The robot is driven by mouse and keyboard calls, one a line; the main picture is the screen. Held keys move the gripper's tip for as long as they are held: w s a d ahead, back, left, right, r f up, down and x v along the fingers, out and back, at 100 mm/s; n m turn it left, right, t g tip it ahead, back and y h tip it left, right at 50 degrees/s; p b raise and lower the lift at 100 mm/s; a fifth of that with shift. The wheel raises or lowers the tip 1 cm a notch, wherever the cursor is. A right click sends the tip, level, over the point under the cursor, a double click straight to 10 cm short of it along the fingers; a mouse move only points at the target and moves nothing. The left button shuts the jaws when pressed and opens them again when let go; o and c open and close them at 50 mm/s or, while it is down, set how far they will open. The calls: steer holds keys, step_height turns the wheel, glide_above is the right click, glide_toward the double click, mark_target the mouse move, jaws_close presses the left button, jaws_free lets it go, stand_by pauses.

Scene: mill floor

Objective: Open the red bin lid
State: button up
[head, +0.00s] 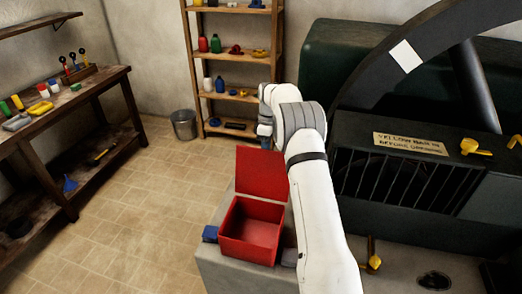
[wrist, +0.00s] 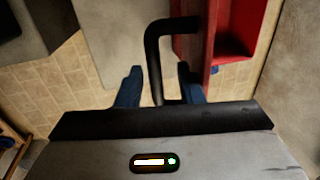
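The red bin (head: 248,247) stands on a grey block in the head view, its inside showing and empty. Its red lid (head: 262,172) is raised, standing roughly upright at the back edge. In the wrist view the bin (wrist: 236,52) is at the upper right, and the lid shows nearly edge-on beside it. A black bent handle (wrist: 153,60) sticks out from the lid. My gripper (wrist: 160,82) has its two blue fingers apart, one on each side of the handle bar, with gaps showing. In the head view the fingertips are mostly hidden behind my arm.
A blue object (head: 210,233) lies beside the bin on the grey block (head: 215,270). A large dark machine (head: 400,170) with a wheel stands close on the right. A shelf (head: 232,67) and metal bucket (head: 184,125) are behind. A workbench (head: 60,110) stands left, with open floor between.

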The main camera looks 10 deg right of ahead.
steer(key=shift+r, duration=0.1)
steer(key=b+v, duration=0.1)
steer(key=v, duration=0.6)
steer(key=shift+r, duration=0.35)
